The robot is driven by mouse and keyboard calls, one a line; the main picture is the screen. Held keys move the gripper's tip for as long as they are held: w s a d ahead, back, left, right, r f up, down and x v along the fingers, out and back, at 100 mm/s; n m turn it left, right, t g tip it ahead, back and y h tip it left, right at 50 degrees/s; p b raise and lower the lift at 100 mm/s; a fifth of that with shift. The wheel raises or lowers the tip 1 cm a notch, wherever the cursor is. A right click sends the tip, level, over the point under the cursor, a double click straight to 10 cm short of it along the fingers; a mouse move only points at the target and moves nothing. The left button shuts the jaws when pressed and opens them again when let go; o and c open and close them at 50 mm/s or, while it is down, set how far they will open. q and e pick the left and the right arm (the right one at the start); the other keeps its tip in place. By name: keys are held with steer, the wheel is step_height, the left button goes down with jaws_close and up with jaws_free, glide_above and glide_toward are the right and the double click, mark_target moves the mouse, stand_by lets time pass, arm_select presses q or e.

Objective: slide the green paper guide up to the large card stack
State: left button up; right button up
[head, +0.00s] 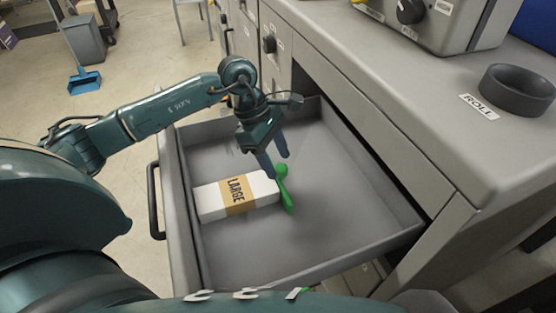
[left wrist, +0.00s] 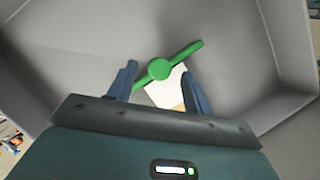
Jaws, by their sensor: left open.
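The large card stack (head: 238,196) is a white block with a tan band marked LARGE, lying in the open drawer. The green paper guide (head: 284,190) stands at the right end of the stack, touching it or very close; I cannot tell which. In the left wrist view the guide (left wrist: 160,69) shows a round knob and a bar, with a white corner of the stack (left wrist: 168,93) behind it. My left gripper (head: 276,166) is open, its fingers pointing down just above and beside the guide. In the left wrist view the guide's knob lies just beyond the two fingertips (left wrist: 160,78). My right gripper is not seen.
The grey drawer (head: 330,255) has raised walls all round and bare floor right of the guide. Its handle (head: 153,200) faces left. A counter above holds a black ring (head: 517,92) by a ROLL label. A bin (head: 84,38) and blue dustpan (head: 85,82) stand on the floor.

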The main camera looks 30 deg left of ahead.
arm_select(q)
steer(key=shift+x, duration=0.8)
steer(key=shift+c, duration=0.2)
jaws_close()
